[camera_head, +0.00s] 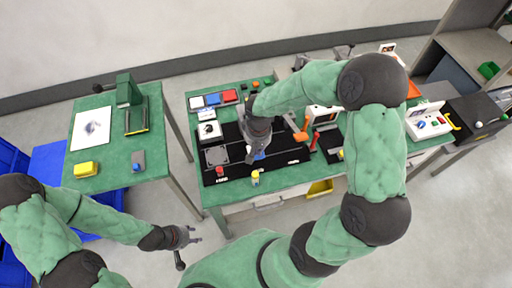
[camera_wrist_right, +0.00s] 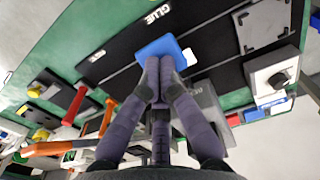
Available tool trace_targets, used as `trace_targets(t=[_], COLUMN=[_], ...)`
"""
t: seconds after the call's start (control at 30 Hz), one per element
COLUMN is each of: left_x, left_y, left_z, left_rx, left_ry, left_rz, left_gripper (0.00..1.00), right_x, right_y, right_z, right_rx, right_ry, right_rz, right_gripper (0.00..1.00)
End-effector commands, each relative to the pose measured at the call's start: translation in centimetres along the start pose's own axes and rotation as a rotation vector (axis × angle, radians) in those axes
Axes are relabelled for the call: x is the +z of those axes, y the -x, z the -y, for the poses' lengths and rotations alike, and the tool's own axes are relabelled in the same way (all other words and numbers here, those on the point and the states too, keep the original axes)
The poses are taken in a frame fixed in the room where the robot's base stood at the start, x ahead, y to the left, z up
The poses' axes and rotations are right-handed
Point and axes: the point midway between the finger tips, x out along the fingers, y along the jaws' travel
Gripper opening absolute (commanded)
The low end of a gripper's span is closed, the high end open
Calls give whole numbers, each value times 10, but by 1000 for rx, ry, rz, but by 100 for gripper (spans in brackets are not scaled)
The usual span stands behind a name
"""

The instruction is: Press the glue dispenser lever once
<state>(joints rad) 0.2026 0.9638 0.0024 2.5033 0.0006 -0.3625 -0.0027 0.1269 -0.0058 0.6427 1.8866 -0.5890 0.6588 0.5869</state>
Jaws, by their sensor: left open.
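A blue flat-topped part (camera_head: 260,155), seen larger in the right wrist view (camera_wrist_right: 163,46), lies on the black strip near the white GLUE label (camera_wrist_right: 157,13). I cannot tell for sure whether it is the dispenser's lever. My right gripper (camera_head: 250,157) points down over it, with its fingertips together (camera_wrist_right: 164,78). The tips overlap the blue part's near edge in the wrist view; contact is not clear. Nothing shows between them. My left gripper (camera_head: 192,238) is open and empty, low over the floor between the two tables.
A second green table (camera_head: 107,165) is at left.

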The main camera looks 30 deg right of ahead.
Motion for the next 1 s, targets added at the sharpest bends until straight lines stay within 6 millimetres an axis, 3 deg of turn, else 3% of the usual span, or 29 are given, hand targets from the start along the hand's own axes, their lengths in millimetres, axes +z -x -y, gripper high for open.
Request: trace_targets(t=[0.37, 1.0], left_x=[0, 1], left_y=[0, 20], left_z=[0, -7], left_rx=[0, 0], left_ry=[0, 0], left_rz=[0, 0], left_gripper=[42, 42], right_x=[0, 2], right_y=[0, 32], right_z=[0, 0], right_rx=[0, 0], right_ry=[0, 0], right_rz=[0, -1], right_gripper=[0, 0])
